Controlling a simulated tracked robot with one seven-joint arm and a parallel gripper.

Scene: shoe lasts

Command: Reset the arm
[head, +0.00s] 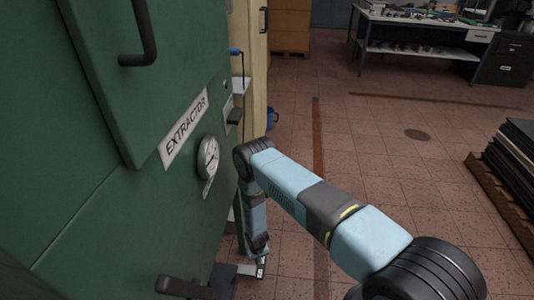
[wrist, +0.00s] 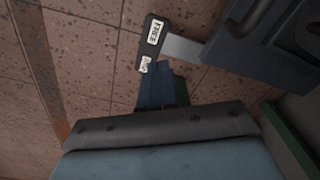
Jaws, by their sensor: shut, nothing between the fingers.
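My arm reaches from the lower right of the head view and bends down beside the green extractor cabinet (head: 165,215). My gripper (head: 259,250) is at its low end, small and partly unclear. In the wrist view my gripper (wrist: 162,75) is shut and empty, its tips close to a black lever pad (wrist: 150,42). The pad carries white labels, one reading FREE, and sits on a metal bar from a dark housing (wrist: 250,45). The pad also shows in the head view (head: 262,266). I cannot tell whether gripper and pad touch.
The cabinet has a round gauge (head: 208,157), an EXTRACTOR label and dark handles close to my arm's left. A workbench (head: 420,50) stands at the back. A pallet with dark sheets (head: 515,155) is at right. The tiled floor (head: 380,145) between is open.

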